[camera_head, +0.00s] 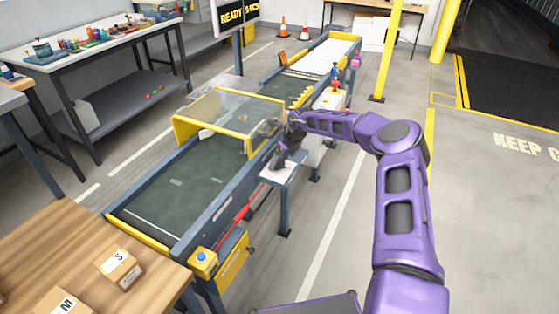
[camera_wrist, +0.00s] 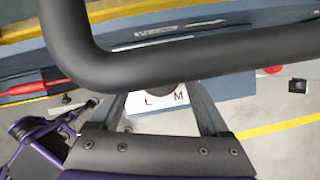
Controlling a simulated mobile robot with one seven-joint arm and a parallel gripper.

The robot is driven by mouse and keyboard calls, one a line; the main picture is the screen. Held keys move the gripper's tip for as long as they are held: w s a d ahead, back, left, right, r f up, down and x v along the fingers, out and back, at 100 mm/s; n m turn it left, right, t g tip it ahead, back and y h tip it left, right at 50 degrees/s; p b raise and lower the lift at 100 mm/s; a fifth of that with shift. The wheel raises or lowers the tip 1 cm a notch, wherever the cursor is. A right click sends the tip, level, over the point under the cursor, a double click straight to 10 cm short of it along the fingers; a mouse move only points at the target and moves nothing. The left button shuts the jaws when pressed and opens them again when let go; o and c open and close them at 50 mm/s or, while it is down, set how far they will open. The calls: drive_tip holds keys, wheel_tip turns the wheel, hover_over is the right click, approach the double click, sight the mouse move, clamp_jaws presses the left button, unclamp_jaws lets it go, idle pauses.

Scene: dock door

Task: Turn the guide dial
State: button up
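A white plate (camera_head: 272,173) stands beside the conveyor, with my gripper (camera_head: 284,156) low over it. In the wrist view the plate (camera_wrist: 135,104) shows the letters L and M. A small grey rounded part (camera_wrist: 178,90), seemingly the guide dial, shows just above the letters, mostly hidden by a thick dark bent bar (camera_wrist: 190,65). My gripper's two dark fingers (camera_wrist: 158,103) stand well apart on either side of the letters. Their tips are hidden behind the bar, and contact with the dial cannot be seen. The dial's pointer is not visible.
The conveyor belt (camera_head: 180,185) runs beside the plate under a clear guard with a yellow frame (camera_head: 188,118). A wooden table with boxes (camera_head: 119,268) is at near left. Open floor (camera_head: 480,220) lies right.

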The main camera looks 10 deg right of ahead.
drive_tip(key=v, duration=1.7)
drive_tip(key=shift+r, duration=0.2)
drive_tip(key=shift+d, duration=0.1)
